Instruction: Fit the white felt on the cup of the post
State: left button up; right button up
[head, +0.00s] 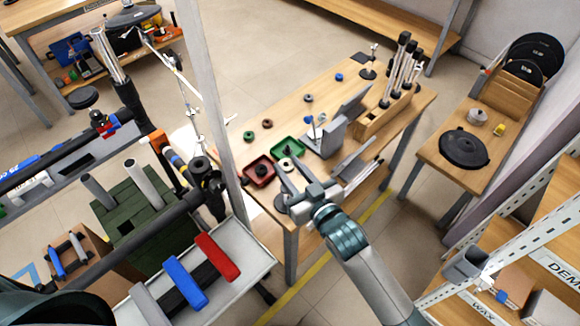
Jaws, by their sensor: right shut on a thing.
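My right gripper (287,178) reaches over the front left part of the wooden workbench from the lower right. It is shut, with a small white ring, which looks like the white felt (286,164), at its fingertips. The fingers partly cover the felt, and I cannot tell how far it is off the bench. A short upright post (374,56) on a dark round base stands at the back of the bench. I cannot make out its cup. Another dark round piece (281,203) shows beside the gripper, partly hidden by it. My left gripper is not in view.
A red tray (247,180) and a green tray (301,144) lie near the gripper. Loose rings, including a green one (249,135) and a blue one (339,77), lie beyond. A grey angled stand (327,139) and a wooden rack (388,116) of upright rods occupy the right side.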

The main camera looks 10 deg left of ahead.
notch_tip(320, 180, down, 8)
jog(key=b, duration=0.4)
dwell(1.0)
jog(key=shift+f, duration=0.15)
jog(key=o, duration=1.1)
jog(key=shift+s+d, duration=0.1)
jog(key=b+v, duration=0.4)
jog(key=v, duration=1.3)
